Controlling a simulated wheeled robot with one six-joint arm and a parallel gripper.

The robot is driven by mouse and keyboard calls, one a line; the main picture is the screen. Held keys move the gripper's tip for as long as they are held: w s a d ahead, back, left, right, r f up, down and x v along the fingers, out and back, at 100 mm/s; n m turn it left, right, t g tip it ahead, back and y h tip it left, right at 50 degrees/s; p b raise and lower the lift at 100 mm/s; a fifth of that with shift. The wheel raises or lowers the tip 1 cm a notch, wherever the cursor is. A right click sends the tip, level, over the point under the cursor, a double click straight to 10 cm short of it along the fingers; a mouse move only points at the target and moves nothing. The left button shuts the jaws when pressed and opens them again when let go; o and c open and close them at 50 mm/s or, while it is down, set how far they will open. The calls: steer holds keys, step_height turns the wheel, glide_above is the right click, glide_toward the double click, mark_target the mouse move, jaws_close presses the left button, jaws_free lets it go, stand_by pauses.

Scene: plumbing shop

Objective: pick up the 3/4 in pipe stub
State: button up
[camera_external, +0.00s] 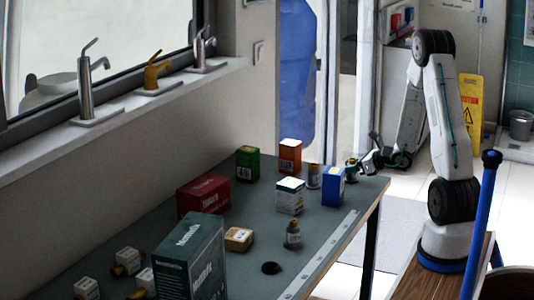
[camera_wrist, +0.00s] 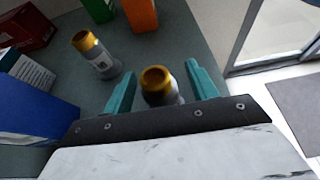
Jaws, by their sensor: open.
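A pipe stub with a brass-coloured open end and a grey body (camera_wrist: 160,92) stands between my gripper's two teal fingers in the wrist view. My gripper (camera_wrist: 160,70) is open around it, with a gap visible on each side. The stub's lower part is hidden by my gripper's dark body. In the external view my gripper (camera_external: 357,164) is low at the table's far right corner. A similar brass-topped stub with a pale label (camera_wrist: 98,60) stands to the left; it shows in the external view too (camera_external: 314,177). Another stub (camera_external: 293,236) stands nearer the front edge. Sizes are not readable.
A blue box (camera_external: 331,188) stands close to my gripper's left. White (camera_external: 290,197), orange (camera_external: 290,157), green (camera_external: 247,164) and red boxes (camera_external: 203,195) stand farther along the table (camera_external: 335,222). A black ring (camera_external: 271,268) lies near the front.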

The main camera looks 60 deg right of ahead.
steer(key=shift+w+f, duration=0.2)
steer(key=shift+w, duration=0.2)
steer(key=shift+c, duration=0.4)
steer(key=shift+r, duration=0.1)
jaws_close()
